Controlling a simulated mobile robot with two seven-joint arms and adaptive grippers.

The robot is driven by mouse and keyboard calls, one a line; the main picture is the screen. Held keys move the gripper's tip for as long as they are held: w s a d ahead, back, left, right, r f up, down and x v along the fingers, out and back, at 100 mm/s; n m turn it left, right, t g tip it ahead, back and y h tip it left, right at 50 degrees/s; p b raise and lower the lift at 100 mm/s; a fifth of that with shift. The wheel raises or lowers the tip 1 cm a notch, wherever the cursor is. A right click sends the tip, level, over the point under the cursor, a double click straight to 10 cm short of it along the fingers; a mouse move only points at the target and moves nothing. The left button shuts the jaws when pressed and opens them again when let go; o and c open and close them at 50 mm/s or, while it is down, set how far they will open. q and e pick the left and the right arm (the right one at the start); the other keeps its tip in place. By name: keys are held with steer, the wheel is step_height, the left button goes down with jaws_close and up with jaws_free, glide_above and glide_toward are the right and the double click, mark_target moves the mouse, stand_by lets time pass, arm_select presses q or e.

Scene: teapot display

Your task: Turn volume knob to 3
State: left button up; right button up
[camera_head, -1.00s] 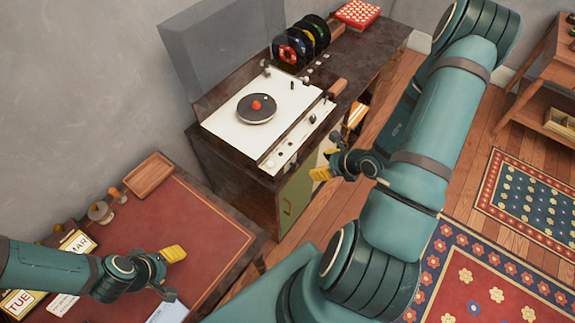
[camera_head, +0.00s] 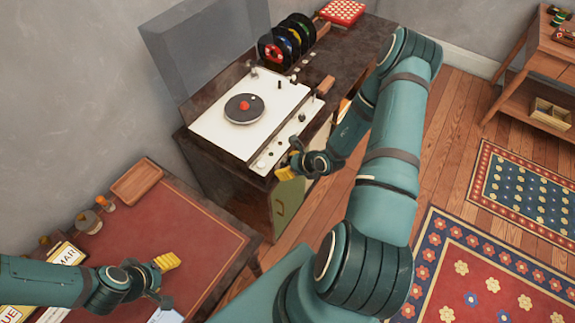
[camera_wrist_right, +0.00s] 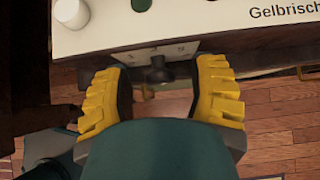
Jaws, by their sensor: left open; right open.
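The record player (camera_head: 215,128) has a white top with a black record and stands on a dark cabinet. In the right wrist view, a dark knob (camera_wrist_right: 158,72) sticks out from a small plate with faint marks (camera_wrist_right: 180,49), below the white panel edge. I cannot read the knob's setting. My right gripper (camera_head: 288,173) is at the near right edge of the player. Its open yellow fingers (camera_wrist_right: 161,80) stand on either side of the knob, with a gap on both sides. My left gripper (camera_head: 163,279) is open and empty over the red-topped desk (camera_head: 185,215).
A beige knob (camera_wrist_right: 72,12) and lettering sit on the white panel. The raised clear lid (camera_head: 205,45) stands behind the player. A record rack (camera_head: 287,42) and red box (camera_head: 341,12) are further back. Open floor (camera_head: 445,130) lies to the right.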

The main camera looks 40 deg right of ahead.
jaws_close()
arm_select(q)
steer(key=shift+r, duration=0.2)
arm_select(e)
steer(key=shift+r+y, duration=0.1)
steer(key=shift+y, duration=0.2)
arm_select(q)
steer(key=shift+a+r+p, duration=0.1)
steer(key=shift+r+p, duration=1.15)
steer(key=shift+p, duration=0.05)
arm_select(e)
steer(key=shift+w+d+m+y, duration=0.1)
steer(key=shift+m+y, duration=0.7)
steer(key=shift+y, duration=0.4)
steer(key=shift+g+y, duration=0.3)
arm_select(q)
steer(key=shift+r, duration=0.2)
arm_select(e)
steer(key=shift+m+y, duration=0.3)
steer(key=shift+y, duration=0.1)
